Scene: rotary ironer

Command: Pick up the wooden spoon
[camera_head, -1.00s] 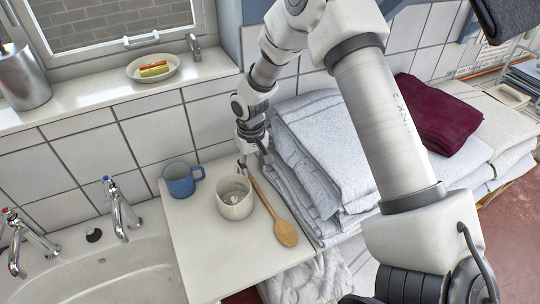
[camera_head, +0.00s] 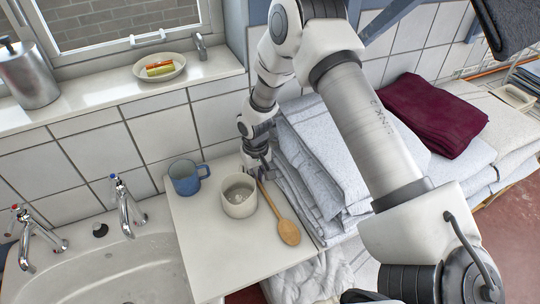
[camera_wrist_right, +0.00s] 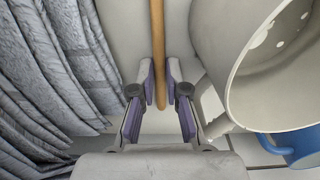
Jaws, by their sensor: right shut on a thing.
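The wooden spoon (camera_head: 289,232) lies on the white counter board (camera_head: 197,240), its bowl towards the front and its handle running back to my right gripper (camera_head: 262,172). My right gripper is shut on the handle near its end. In the right wrist view the gripper's pads (camera_wrist_right: 161,84) stand on either side of the spoon handle (camera_wrist_right: 158,35). The spoon's bowl is outside that view. My left gripper does not show.
A white pot (camera_head: 239,197) stands close left of the handle, with a blue mug (camera_head: 186,177) behind it. Folded pale towels (camera_head: 318,150) rise close on the right. A sink (camera_head: 125,270) with taps is at the left.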

